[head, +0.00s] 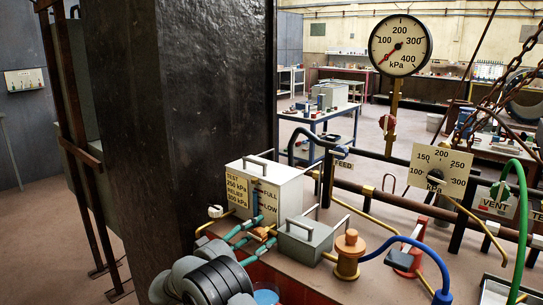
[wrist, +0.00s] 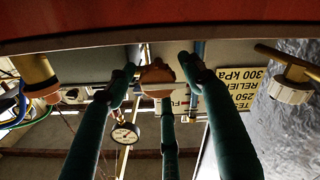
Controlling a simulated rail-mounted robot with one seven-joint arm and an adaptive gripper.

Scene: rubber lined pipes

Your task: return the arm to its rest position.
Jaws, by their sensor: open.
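My gripper (head: 258,230) has teal fingers and is at the lower centre of the head view, in front of the grey box (head: 270,192) with the yellow relief label. In the wrist view my gripper (wrist: 157,68) shows spread fingers, open. An orange-brown knob-like part (head: 263,233) sits among the fingertips; it also shows in the wrist view (wrist: 157,80). I cannot tell whether the fingers touch it. My dark arm reaches in from the bottom of the head view.
A dark column (head: 180,120) stands close on the left. A smaller grey box (head: 305,242), a brass fitting (head: 348,255), a blue hose (head: 425,252) and a green hose (head: 522,215) crowd the right. A round gauge (head: 400,46) rises behind. A white-capped valve (wrist: 290,87) is near the right finger.

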